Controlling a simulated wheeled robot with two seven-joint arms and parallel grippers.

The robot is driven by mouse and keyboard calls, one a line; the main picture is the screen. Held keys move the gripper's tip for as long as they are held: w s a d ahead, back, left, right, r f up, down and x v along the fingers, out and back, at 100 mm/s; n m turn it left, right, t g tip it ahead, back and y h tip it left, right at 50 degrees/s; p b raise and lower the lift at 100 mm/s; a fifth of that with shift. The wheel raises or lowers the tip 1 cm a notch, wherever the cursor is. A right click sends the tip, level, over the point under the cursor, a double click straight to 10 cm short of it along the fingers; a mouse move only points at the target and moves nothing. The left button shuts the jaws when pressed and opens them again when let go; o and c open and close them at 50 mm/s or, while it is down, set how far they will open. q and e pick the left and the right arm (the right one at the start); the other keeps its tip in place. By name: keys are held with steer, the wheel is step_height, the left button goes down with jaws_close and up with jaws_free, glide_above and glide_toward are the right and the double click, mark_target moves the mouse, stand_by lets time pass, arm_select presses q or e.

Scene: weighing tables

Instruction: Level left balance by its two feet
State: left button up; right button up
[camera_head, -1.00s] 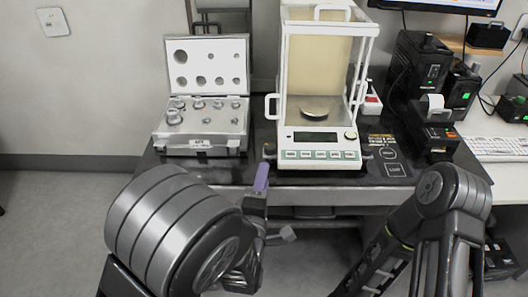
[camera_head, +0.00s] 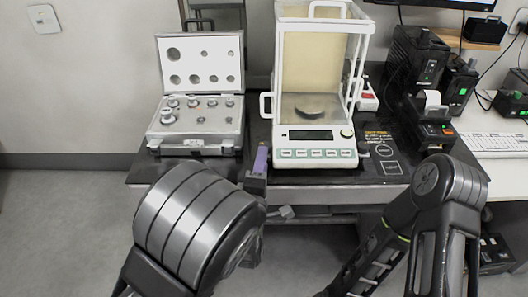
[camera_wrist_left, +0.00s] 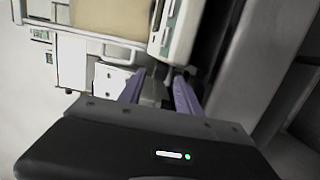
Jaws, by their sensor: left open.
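The white balance (camera_head: 315,154) with a glass draft shield stands on the dark table; a round pan (camera_head: 310,106) sits inside. My left gripper (camera_head: 260,160), with purple fingers, is at the balance's front left corner, near the table's front edge. It hides the left foot's place in the head view. In the left wrist view the gripper (camera_wrist_left: 160,92) is open, its two fingers apart beside the balance's pale body (camera_wrist_left: 176,32). A small dark part shows between the fingers; I cannot tell whether it is the foot. My right arm shows at lower right, but its gripper is out of view.
An open silver case (camera_head: 197,143) of metal weights stands left of the balance. Black devices (camera_head: 418,62), a small printer (camera_head: 432,125) and a keyboard (camera_head: 498,143) are to the right. The table's front edge (camera_head: 335,190) lies just before the balance.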

arm_select(q)
steer(key=shift+w+d, duration=0.15)
steer(key=shift+w, duration=0.8)
steer(key=shift+w+d, duration=0.1)
steer(key=shift+w, duration=0.8)
jaws_close()
